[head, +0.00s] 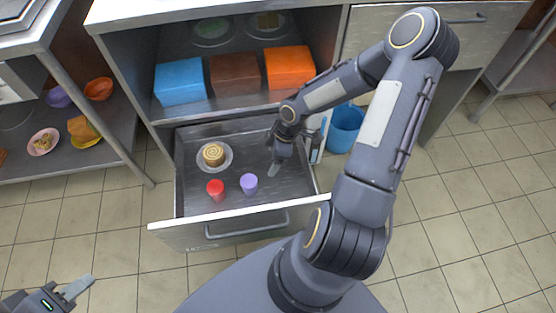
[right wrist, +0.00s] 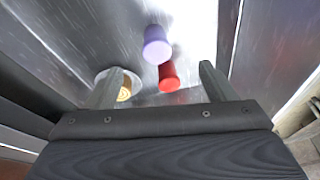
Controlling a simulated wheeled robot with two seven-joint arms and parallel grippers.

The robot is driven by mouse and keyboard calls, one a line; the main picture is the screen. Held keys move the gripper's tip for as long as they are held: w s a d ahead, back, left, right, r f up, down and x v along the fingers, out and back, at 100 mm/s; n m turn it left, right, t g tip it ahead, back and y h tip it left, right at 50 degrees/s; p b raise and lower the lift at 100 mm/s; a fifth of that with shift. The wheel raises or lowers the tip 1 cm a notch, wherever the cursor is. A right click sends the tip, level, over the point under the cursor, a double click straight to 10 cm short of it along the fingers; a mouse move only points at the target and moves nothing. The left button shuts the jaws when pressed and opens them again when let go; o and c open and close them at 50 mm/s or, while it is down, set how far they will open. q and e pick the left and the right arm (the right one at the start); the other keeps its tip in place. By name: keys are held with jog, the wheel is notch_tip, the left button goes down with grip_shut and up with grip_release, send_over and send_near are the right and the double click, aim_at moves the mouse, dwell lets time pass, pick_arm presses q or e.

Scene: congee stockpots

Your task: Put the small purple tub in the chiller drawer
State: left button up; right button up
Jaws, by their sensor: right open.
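The small purple tub (head: 249,184) stands inside the open chiller drawer (head: 235,231), near its front, to the right of a red tub (head: 215,189). In the right wrist view the purple tub (right wrist: 157,45) shows beyond the fingertips, with the red tub (right wrist: 168,77) beside it. My right gripper (head: 275,170) is over the right side of the drawer, open and empty, apart from the purple tub. My left gripper (head: 78,288) is at the lower left, away from the drawer; its fingers seem close together, and their gap cannot be made out.
A plate with a spiral pastry (head: 213,155) sits at the drawer's left. Blue (head: 180,82), brown (head: 235,80) and orange (head: 289,67) boxes stand on the shelf above. A blue bucket (head: 345,128) stands right of the drawer. Shelves with bowls are at left.

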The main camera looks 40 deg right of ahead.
jog(key=s+a+r+m+t+h, duration=0.15)
jog(key=s+r+m, duration=0.35)
jog(key=r, duration=0.6)
jog(key=s+a+r+m+t+h, duration=0.15)
jog(key=s+r+m, duration=0.3)
jog(key=r, duration=0.55)
jog(key=s+a+r+m+t+y, duration=0.1)
jog(key=s+a+r+m+y, duration=0.2)
jog(key=s+a+r, duration=0.1)
jog(key=shift+s+a+r, duration=0.2)
jog(key=shift+s+a, duration=0.5)
jog(key=shift+s, duration=0.25)
jog(key=shift+r, duration=0.1)
